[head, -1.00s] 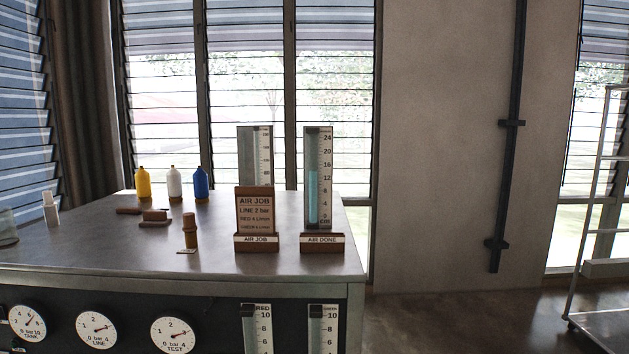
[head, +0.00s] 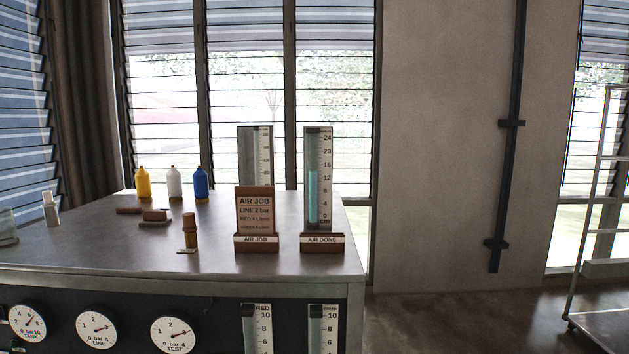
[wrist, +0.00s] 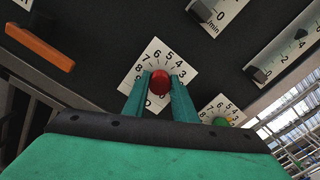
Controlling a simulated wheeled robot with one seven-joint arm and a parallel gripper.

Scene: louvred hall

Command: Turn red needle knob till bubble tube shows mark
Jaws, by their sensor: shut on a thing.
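The red needle knob (wrist: 160,82) stands on a white square dial plate (wrist: 153,53) with numbers round it, on the dark panel. My gripper (wrist: 160,86) is shut on the knob, one green finger at each side. The knob's pointer is not visible. The red bubble tube (head: 257,329) shows only its upper part in the head view, with marks 10, 8 and 6. Its lower part is cut off there, and I cannot read its bubble. The job card (head: 255,212) says line 2 bar and red 4 l/min.
A second dial with a green-yellow knob (wrist: 228,121) is close to the right of my gripper. An orange bar (wrist: 40,47) is at upper left. The green bubble tube (head: 323,329) is beside the red one. Several round gauges, including the test gauge (head: 173,335), line the panel.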

